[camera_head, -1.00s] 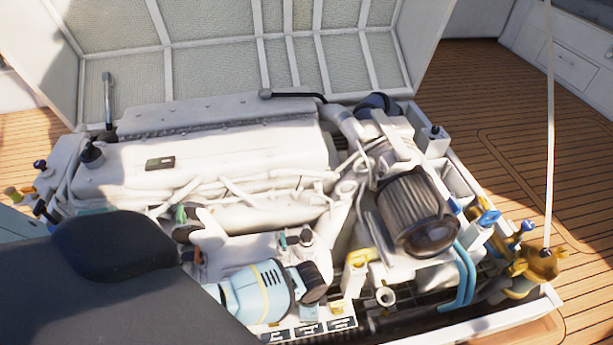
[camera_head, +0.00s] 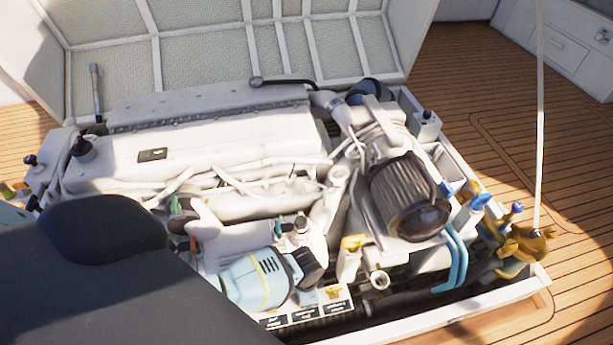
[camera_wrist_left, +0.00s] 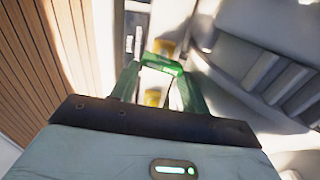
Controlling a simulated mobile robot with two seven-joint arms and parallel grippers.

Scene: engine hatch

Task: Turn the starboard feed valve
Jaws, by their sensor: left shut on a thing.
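In the left wrist view, my left gripper (camera_wrist_left: 163,66) has its green fingers drawn in at the tips, shut on a yellow valve handle (camera_wrist_left: 164,47). A second patch of yellow shows between the fingers. In the head view, the green of this gripper (camera_head: 7,190) shows only at the far left edge, beside the left end of the engine, with a bit of orange-yellow handle (camera_head: 21,186) next to it. The fingers hide most of the handle, and its turn angle is hard to tell. No label on it can be read. My right gripper is not in view.
The white engine (camera_head: 190,165) fills the hatch, with the raised lid (camera_head: 200,55) behind. Other yellow and blue handles (camera_head: 480,201) are at the front and right. Wooden deck (camera_head: 500,90) lies beyond.

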